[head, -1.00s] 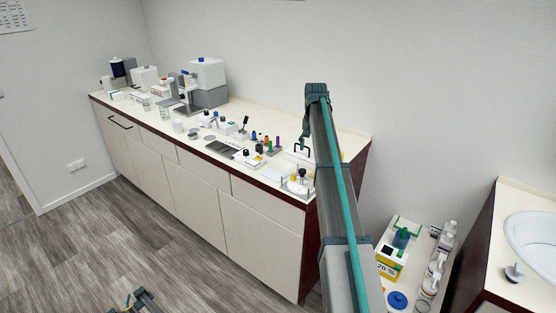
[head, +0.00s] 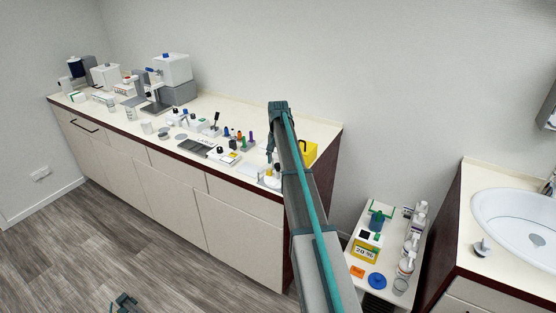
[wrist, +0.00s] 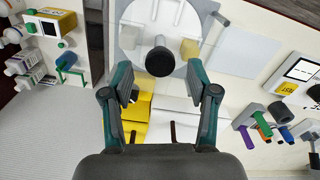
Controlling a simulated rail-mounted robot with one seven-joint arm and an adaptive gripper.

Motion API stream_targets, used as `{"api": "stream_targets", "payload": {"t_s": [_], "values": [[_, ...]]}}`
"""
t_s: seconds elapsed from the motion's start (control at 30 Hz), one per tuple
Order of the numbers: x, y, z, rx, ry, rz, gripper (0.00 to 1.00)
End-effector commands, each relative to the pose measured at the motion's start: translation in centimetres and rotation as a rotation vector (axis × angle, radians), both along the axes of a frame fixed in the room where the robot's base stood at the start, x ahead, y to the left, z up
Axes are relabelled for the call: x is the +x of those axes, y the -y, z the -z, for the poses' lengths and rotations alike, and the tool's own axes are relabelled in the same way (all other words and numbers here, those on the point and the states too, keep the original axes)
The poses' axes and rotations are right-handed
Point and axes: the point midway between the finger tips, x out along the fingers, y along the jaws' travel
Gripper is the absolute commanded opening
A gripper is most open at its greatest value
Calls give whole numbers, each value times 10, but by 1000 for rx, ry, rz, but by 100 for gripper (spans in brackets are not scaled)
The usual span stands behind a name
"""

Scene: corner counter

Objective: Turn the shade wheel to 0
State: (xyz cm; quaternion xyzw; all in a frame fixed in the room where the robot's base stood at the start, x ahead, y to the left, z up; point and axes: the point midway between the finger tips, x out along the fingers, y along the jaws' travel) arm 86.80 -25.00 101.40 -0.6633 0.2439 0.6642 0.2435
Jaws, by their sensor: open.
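In the wrist view, a pale round disc (wrist: 130,38) on a grey base carries a dark upright knob (wrist: 160,62). It looks like the shade wheel, but I can read no number or pointer on it. My gripper (wrist: 161,84) is open, its two fingers spread on either side, just short of the knob. I see no contact. In the head view, the wheel's spot at the counter's near right end is partly hidden by my arm.
A yellow box (head: 309,152) stands behind my arm on the counter. Coloured pegs (wrist: 262,125) and a device with a display (wrist: 301,68) lie to the right in the wrist view. A cart (head: 340,265) with bottles stands beyond the counter's end.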

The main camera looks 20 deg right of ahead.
Motion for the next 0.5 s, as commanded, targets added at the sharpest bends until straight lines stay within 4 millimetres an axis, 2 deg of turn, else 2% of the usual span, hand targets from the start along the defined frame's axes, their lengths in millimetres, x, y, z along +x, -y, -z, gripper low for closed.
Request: {"api": "stream_targets", "payload": {"t_s": [0.2, 0.47, 0.5], "values": [[0, 0, 12, -1, 1, 0, 59], [0, 0, 13, -1, 1, 0, 59], [0, 0, 12, -1, 1, 0, 52]]}}
